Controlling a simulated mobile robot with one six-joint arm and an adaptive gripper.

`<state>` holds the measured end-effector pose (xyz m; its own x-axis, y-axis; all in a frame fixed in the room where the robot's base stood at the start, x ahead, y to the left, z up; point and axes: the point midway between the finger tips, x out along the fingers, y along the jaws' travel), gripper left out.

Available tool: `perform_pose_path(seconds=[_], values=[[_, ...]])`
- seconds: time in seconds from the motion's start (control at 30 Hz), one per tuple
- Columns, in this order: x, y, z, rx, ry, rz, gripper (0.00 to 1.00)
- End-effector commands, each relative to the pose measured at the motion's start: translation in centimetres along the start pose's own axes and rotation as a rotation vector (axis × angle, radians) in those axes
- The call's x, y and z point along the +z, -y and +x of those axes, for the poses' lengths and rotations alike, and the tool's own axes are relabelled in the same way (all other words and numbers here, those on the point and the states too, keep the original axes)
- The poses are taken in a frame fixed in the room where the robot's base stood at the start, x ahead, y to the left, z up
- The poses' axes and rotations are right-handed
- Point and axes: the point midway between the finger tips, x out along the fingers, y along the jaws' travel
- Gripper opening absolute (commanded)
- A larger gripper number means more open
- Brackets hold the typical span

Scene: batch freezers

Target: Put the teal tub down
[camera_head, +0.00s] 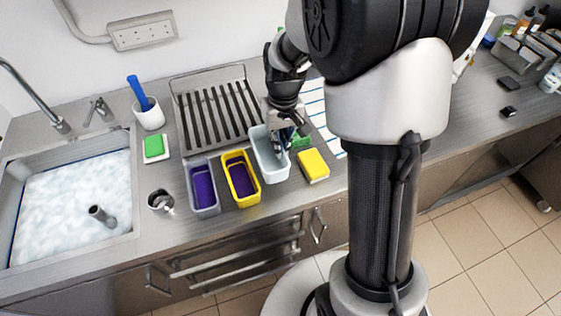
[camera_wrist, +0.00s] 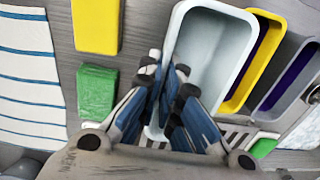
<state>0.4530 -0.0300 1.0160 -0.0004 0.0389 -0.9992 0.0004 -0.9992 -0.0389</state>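The teal tub (camera_head: 262,148), a pale blue-green open box, is over the counter in front of the drying rack, right of a yellow tub (camera_head: 253,194). It also shows in the wrist view (camera_wrist: 222,28), where its inside looks empty. My gripper (camera_head: 284,146) reaches down at the tub's right wall. In the wrist view my gripper (camera_wrist: 166,82) has one finger outside this wall and one inside, closed on it. The fingers hide part of the wall. I cannot tell whether the tub's base touches the counter.
A grey tub (camera_head: 216,207) stands left of the yellow tub; both have purple insides. A yellow sponge (camera_head: 313,165) and a green block (camera_wrist: 97,92) lie close on the gripper's side, by a striped cloth (camera_wrist: 28,75). A metal cup (camera_head: 160,201) and foamy sink (camera_head: 75,205) are left.

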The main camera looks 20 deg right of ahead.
Motion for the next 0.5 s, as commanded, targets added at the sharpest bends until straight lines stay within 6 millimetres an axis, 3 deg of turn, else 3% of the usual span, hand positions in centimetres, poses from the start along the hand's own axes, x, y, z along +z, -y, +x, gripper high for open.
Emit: perform_pose_path(seconds=[0.03,0.27,0.5], values=[[0.0,0.0,0.9,0.0,0.001,0.0,0.0],[0.0,-0.1,2.4,0.0,0.0,0.0,0.0],[0.0,-0.2,5.9,0.0,0.002,0.001,0.0]])
